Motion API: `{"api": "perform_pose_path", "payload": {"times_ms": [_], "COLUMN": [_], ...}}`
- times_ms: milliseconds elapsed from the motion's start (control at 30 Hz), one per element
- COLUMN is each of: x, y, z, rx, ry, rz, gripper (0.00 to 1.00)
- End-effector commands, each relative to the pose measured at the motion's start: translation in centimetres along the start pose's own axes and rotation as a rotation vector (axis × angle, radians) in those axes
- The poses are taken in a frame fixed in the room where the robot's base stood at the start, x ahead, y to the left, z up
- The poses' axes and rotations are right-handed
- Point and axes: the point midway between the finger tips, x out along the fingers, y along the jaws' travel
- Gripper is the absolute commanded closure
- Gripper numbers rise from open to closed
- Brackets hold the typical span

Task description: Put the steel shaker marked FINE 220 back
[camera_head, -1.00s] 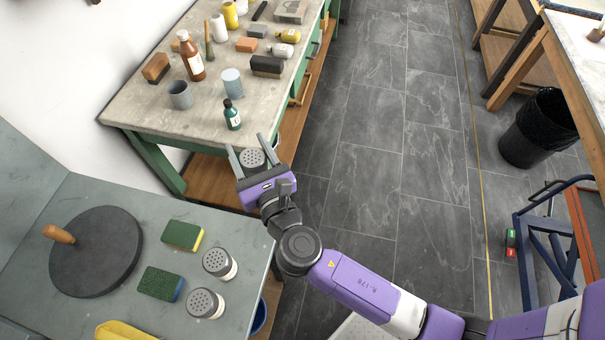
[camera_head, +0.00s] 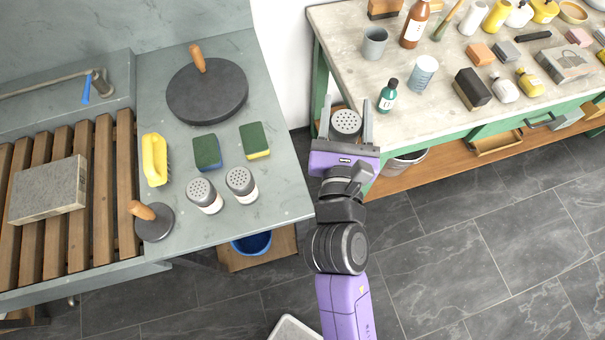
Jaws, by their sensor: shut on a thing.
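My gripper (camera_head: 345,128) is shut on a steel shaker (camera_head: 346,122) with a perforated grey lid, held between the two fingers. It is held over the gap between the grey stone counter (camera_head: 285,185) on the left and the green-framed bench (camera_head: 440,118) on the right. Its label is hidden, so I cannot read the marking. Two similar shakers with perforated lids stand side by side on the grey counter: one on the left (camera_head: 204,196) and one on the right (camera_head: 242,185). Their markings are not legible.
Near the two shakers are sponges (camera_head: 207,152), a yellow brush (camera_head: 155,160), a small round levigator (camera_head: 153,222) and a large dark disc (camera_head: 207,92). The counter's right front corner is bare. The bench holds a green bottle (camera_head: 387,97), cups and blocks.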

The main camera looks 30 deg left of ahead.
Motion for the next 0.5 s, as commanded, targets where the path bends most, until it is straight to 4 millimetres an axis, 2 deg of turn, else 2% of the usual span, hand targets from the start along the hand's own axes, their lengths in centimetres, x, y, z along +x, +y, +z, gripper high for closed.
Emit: {"api": "perform_pose_path", "payload": {"times_ms": [33,100,200,367,500], "x": [0.0,-0.2,-0.6,-1.0,-1.1], "y": [2.7,5.5,8.5,10.9,11.3], "z": [1.6,2.8,4.1,5.0,3.2], "rx": [0.005,0.004,0.004,0.002,-0.001], "ry": [-0.007,-0.006,-0.004,-0.002,0.003], "rz": [0.059,0.124,0.195,0.253,0.263], "gripper": [0.88,0.88,0.88,0.88,0.88]}}
